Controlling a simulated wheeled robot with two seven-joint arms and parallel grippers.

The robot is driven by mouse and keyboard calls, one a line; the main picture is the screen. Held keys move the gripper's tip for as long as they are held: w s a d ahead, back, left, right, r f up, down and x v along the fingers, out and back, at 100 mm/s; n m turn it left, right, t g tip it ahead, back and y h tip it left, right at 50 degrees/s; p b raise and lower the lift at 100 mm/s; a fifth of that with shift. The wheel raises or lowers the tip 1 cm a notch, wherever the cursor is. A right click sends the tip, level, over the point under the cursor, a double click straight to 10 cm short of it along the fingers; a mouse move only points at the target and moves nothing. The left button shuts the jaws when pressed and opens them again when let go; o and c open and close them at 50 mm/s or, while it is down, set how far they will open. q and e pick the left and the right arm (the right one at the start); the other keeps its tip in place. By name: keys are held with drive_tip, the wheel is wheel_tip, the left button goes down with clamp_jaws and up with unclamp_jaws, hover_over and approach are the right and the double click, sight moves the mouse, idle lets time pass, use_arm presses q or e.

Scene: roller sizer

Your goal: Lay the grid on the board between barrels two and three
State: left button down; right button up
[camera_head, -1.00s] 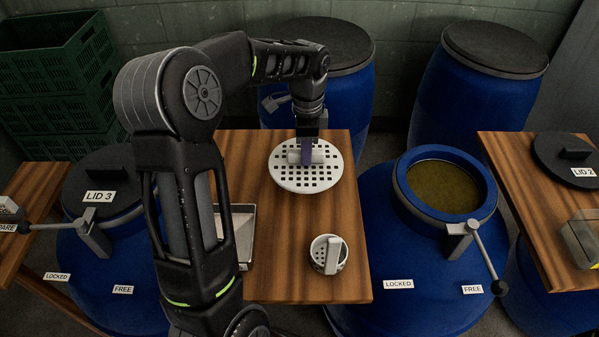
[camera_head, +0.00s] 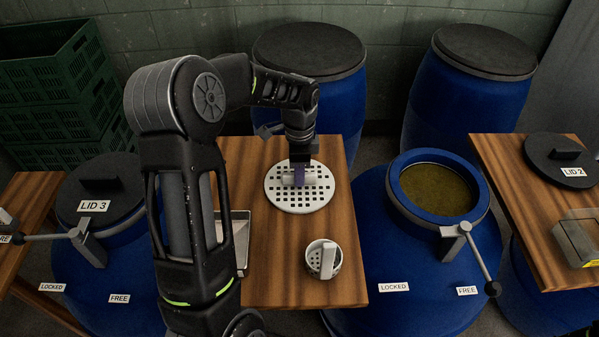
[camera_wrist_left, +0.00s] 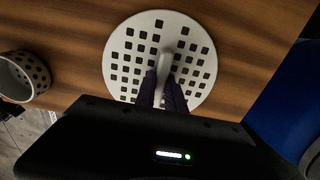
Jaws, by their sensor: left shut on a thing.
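The grid is a white round plate with square holes (camera_head: 318,197) and a bar handle on top. It is over the far part of the wooden board (camera_head: 270,275) between the two front blue barrels, lying on it or very close above it. My left gripper (camera_head: 299,178) has its purple fingers shut on the grid's handle; the wrist view shows the grid (camera_wrist_left: 118,68) level under the fingers (camera_wrist_left: 164,86). Barrel two (camera_head: 375,250), to the right, is open with murky liquid inside. Barrel three (camera_head: 95,265), to the left, has lid 3 (camera_head: 92,180) on it. My right gripper is out of view.
A perforated cup with a handle (camera_head: 315,266) stands on the board nearer me. A metal tray (camera_head: 243,240) is partly behind my left arm. Lid 2 (camera_head: 550,150) and a grey block (camera_head: 575,238) are on the right-hand board. Two closed barrels stand behind.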

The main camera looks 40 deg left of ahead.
use_arm(q)
drive_tip(key=shift+f, duration=0.2)
drive_tip(key=c, duration=1.4)
unclamp_jaws()
drive_tip(key=shift+r, duration=0.1)
wheel_tip(320, 180, up, 12)
drive_tip(key=shift+r+b, duration=0.15)
drive_tip(key=shift+b, duration=0.25)
